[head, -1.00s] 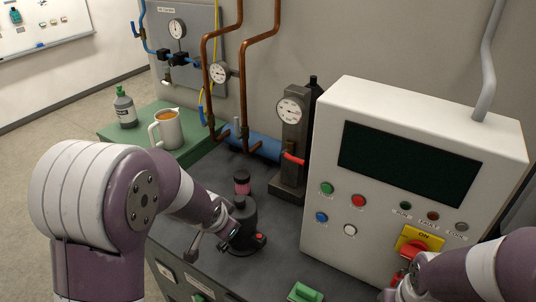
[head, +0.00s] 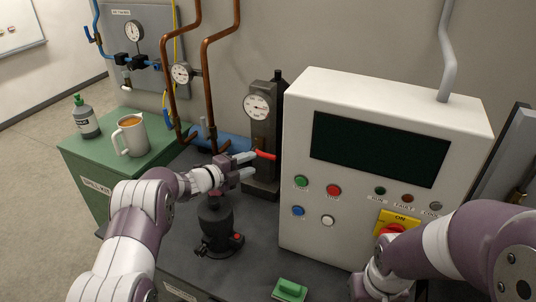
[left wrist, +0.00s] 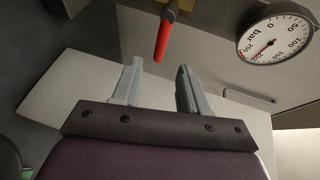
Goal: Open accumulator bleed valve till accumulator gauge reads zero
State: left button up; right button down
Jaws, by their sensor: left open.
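My left gripper (head: 252,164) is open and empty, its fingers pointing at the red lever (head: 265,155) on the dark valve block (head: 263,130). In the left wrist view the red lever (left wrist: 162,42) hangs from a brass fitting, just beyond and between the open fingertips (left wrist: 159,68), with no visible contact. A round white gauge (head: 257,107) sits on the block. In the left wrist view the gauge (left wrist: 275,38) is marked in bar, with red near the 200 to 250 marks; I cannot read the needle surely. My right gripper (head: 378,285) is low at the cabinet front, its fingers unclear.
A white control cabinet (head: 340,240) with buttons and a yellow-red switch (head: 395,222) stands right of the block. A black pump-like body (head: 215,225) stands below my left wrist. A mug (head: 131,137) and bottle (head: 85,118) stand on the green cabinet at left. Copper pipes (head: 208,70) rise behind.

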aim_at(266, 157)
pick_arm(q)
jog(key=p+x, duration=0.1)
jog(key=x, duration=0.6)
jog(key=shift+w+d+f+p, duration=0.15)
jog(key=shift+w+p, duration=0.15)
jog(key=shift+p, duration=0.05)
jog(key=shift+w+d+f, duration=0.1)
jog(key=shift+w+d, duration=0.3)
jog(key=shift+d, duration=0.1)
grip_shut()
